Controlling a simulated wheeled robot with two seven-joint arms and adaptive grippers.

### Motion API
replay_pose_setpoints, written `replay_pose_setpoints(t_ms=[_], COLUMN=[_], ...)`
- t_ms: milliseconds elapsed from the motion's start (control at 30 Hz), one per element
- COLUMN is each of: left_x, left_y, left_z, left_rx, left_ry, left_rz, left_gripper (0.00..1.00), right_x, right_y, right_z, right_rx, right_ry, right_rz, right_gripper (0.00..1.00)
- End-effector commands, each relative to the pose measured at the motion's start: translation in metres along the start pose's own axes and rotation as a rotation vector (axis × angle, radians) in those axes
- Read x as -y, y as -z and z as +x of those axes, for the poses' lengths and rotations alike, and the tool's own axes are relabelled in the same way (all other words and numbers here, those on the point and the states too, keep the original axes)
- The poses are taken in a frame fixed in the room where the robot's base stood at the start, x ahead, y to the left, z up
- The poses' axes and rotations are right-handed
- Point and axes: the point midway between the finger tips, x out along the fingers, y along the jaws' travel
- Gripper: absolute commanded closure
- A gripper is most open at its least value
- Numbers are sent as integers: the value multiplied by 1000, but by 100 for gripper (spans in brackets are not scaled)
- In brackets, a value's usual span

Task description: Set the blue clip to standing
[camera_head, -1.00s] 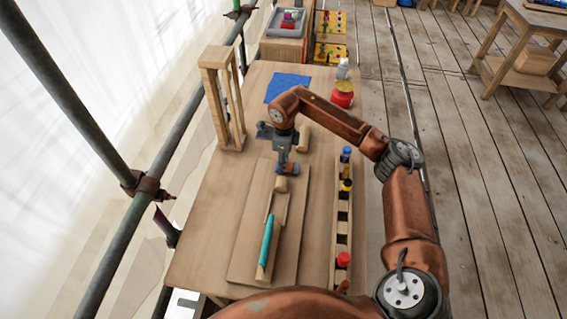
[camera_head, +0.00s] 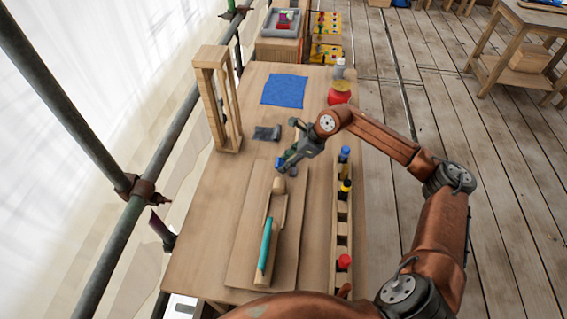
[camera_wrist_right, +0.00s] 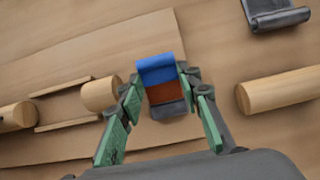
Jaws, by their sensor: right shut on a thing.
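The blue clip (camera_wrist_right: 157,70) is a curved piece with a blue band, a rust-brown band and a grey end. My right gripper (camera_wrist_right: 156,92) has its green fingers shut on it from both sides in the right wrist view. In the head view the right gripper (camera_head: 288,160) is tilted and holds the clip (camera_head: 280,163) just beyond the far end of a wooden trough. I cannot tell whether the clip touches the table. My left gripper is not in view.
A wooden trough (camera_head: 277,207) holds a teal rod (camera_head: 265,244) and a wooden dowel end. A dark grey curved piece (camera_head: 267,132) lies beyond. A wooden rack (camera_head: 342,226) with coloured pieces stands right. A wooden frame (camera_head: 217,100) stands left; a blue cloth (camera_head: 284,91) lies behind.

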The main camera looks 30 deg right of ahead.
Motion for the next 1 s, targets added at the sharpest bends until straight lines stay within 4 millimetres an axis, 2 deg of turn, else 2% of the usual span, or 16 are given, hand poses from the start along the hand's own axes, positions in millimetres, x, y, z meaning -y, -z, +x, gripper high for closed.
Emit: replay_pose_setpoints(t_ms=[633, 667, 900, 1000], left_x=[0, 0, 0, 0], left_y=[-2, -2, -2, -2], left_z=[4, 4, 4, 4], left_rx=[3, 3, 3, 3], left_ry=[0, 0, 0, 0], left_rz=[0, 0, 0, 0], left_gripper=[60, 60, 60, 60], right_x=[1, 1, 1, 0], right_y=[0, 0, 1, 1], right_z=[-4, -4, -3, -3], right_rx=[63, 63, 62, 62], right_ry=[3, 3, 2, 1], right_rz=[-1, -1, 0, 0], right_gripper=[92, 67, 50, 50])
